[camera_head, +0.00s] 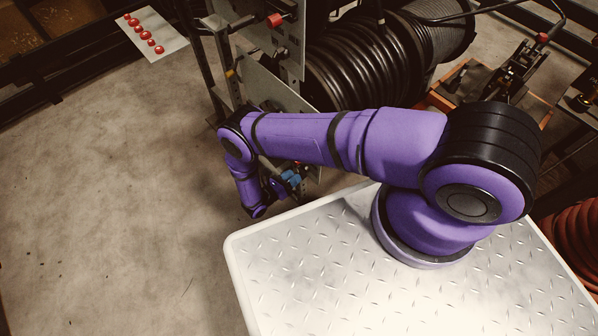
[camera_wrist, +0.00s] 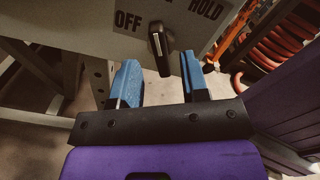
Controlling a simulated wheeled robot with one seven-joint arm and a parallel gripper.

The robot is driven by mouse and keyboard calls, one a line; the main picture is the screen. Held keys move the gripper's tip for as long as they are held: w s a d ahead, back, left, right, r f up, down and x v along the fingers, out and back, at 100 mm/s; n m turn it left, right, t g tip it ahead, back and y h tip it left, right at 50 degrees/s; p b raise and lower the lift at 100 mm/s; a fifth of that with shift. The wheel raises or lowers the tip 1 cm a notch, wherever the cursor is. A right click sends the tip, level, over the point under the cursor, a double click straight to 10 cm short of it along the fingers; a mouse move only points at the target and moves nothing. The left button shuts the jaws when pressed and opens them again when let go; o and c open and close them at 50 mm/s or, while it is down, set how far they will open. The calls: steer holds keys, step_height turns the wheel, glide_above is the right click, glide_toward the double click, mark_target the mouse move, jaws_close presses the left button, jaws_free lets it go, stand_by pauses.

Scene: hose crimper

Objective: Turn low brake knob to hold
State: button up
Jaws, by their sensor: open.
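The knob (camera_wrist: 160,45) is black with a pale line on it and sits on a grey panel (camera_wrist: 85,18) in the wrist view. The label OFF is to its left and HOLD to its upper right. In the head view my gripper (camera_head: 287,182) shows partly behind my arm, and the knob cannot be made out.
A large black hose reel (camera_head: 365,60) stands behind the panels in the head view. A white plate with several red buttons (camera_head: 150,35) is at the upper left. Orange-red hose (camera_wrist: 285,40) shows at the right of the wrist view. The floor (camera_head: 110,200) at the left is clear.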

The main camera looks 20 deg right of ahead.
mark_target(300, 173)
steer(key=shift+x, duration=1.85)
steer(key=shift+c, duration=0.4)
steer(key=c, duration=0.5)
steer(key=shift+m, duration=0.3)
steer(key=m, duration=0.5)
steer(key=shift+s, duration=0.15)
steer(key=m, duration=0.6)
steer(key=shift+s, duration=0.1)
steer(key=shift+m, duration=0.3)
